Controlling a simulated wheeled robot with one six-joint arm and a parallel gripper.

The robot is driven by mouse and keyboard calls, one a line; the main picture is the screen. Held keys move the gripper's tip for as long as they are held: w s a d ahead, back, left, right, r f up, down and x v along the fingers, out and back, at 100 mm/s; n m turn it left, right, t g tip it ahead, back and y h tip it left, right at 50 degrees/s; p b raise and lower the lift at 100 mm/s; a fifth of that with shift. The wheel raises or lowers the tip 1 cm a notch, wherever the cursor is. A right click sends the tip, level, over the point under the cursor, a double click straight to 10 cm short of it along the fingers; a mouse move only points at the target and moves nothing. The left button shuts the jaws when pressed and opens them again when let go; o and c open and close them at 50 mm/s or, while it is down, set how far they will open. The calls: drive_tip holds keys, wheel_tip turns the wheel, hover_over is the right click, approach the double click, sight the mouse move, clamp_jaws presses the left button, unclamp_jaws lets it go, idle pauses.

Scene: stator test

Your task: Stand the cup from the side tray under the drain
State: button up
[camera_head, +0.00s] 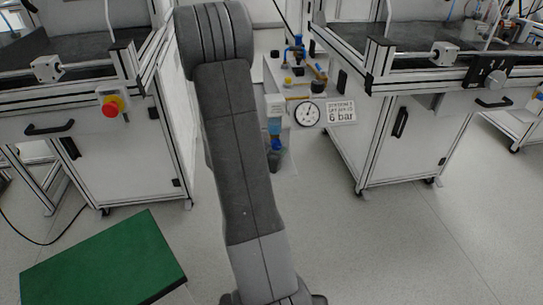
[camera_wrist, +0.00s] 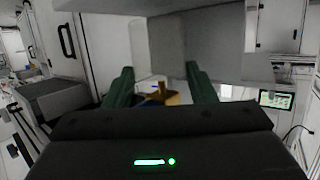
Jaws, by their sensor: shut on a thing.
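My gripper (camera_wrist: 161,84) shows in the wrist view as two green fingers standing apart, closed on a pale, see-through thing that I take for the cup; its outline is hard to make out. In the head view my arm fills the middle, and the gripper is out of sight. Just right of the arm hangs an air unit with a bluish bowl (camera_head: 275,126), beside a round gauge (camera_head: 307,113). A dark and blue part (camera_head: 276,146) shows below the bowl. The drain itself is too small to tell, and I cannot identify the side tray.
A "6 bar" sign (camera_head: 341,111) is right of the gauge. White cabinets stand left (camera_head: 125,155) and right (camera_head: 390,150), the left one with a red stop button (camera_head: 112,105). A green-topped surface (camera_head: 105,260) is at front left. The floor (camera_head: 400,245) at right is clear.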

drive_tip(key=shift+s+a+f, duration=0.1)
drive_tip(key=shift+s+f, duration=0.05)
drive_tip(key=shift+f, duration=0.5)
drive_tip(key=shift+f, duration=0.2)
drive_tip(key=o, duration=1)
drive_tip(key=shift+r, duration=0.15)
drive_tip(key=shift+s+a+r, duration=0.1)
drive_tip(key=shift+s+r, duration=0.05)
drive_tip(key=shift+s, duration=0.05)
drive_tip(key=p+v, duration=0.2)
drive_tip(key=v, duration=0.9)
drive_tip(key=shift+s+a+p, duration=0.15)
drive_tip(key=shift+s+p, duration=0.05)
drive_tip(key=shift+p, duration=0.2)
